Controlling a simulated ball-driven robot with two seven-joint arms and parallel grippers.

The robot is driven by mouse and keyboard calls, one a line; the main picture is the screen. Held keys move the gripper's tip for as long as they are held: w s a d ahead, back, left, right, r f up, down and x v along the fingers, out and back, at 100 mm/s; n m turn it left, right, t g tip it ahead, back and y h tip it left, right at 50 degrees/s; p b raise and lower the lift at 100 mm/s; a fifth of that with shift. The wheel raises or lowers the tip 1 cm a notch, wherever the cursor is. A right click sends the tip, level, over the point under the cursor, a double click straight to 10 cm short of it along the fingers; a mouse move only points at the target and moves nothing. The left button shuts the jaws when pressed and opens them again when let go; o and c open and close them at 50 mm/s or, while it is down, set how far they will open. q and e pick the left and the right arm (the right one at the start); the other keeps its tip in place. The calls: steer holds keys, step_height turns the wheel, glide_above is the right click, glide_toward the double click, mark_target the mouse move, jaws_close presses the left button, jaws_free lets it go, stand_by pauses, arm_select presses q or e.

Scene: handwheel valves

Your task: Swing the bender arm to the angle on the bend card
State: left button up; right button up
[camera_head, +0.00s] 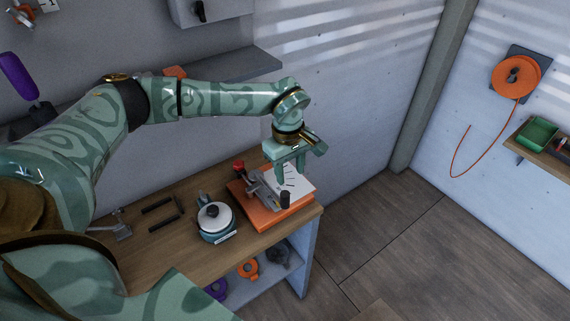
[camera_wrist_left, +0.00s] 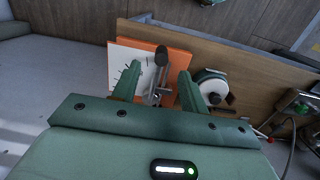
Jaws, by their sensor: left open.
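The bender has an orange base (camera_head: 262,214) and stands near the bench's right end. A white plate with black angle marks (camera_head: 301,184) lies on it; I cannot read any numbers. The metal bender arm ends in an upright black grip (camera_head: 285,199) at the front right of the base. In the left wrist view this black grip (camera_wrist_left: 161,55) shows between the fingers. My left gripper (camera_head: 292,176) is open and points down above the marked plate. Its fingertips (camera_wrist_left: 160,68) frame the bender, and no touch is visible. My right gripper is not in view. I cannot identify the bend card.
A round white-topped device with a black knob (camera_head: 214,215) stands left of the bender. Black bars (camera_head: 166,213) lie farther left on the wooden bench (camera_head: 190,250). A lower shelf holds an orange part (camera_head: 247,269). An orange reel (camera_head: 517,76) hangs on the right wall.

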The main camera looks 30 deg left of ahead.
mark_target(285, 190)
arm_select(q)
steer(key=shift+w+a+r+y, duration=0.15)
steer(key=shift+a+y, duration=0.15)
steer(key=shift+a, duration=0.6)
step_height(285, 190, down, 10)
steer(key=b, duration=1)
steer(key=shift+r+p, duration=0.2)
steer(key=shift+p, duration=0.45)
steer(key=c, duration=0.8)
steer(key=shift+c, duration=0.2)
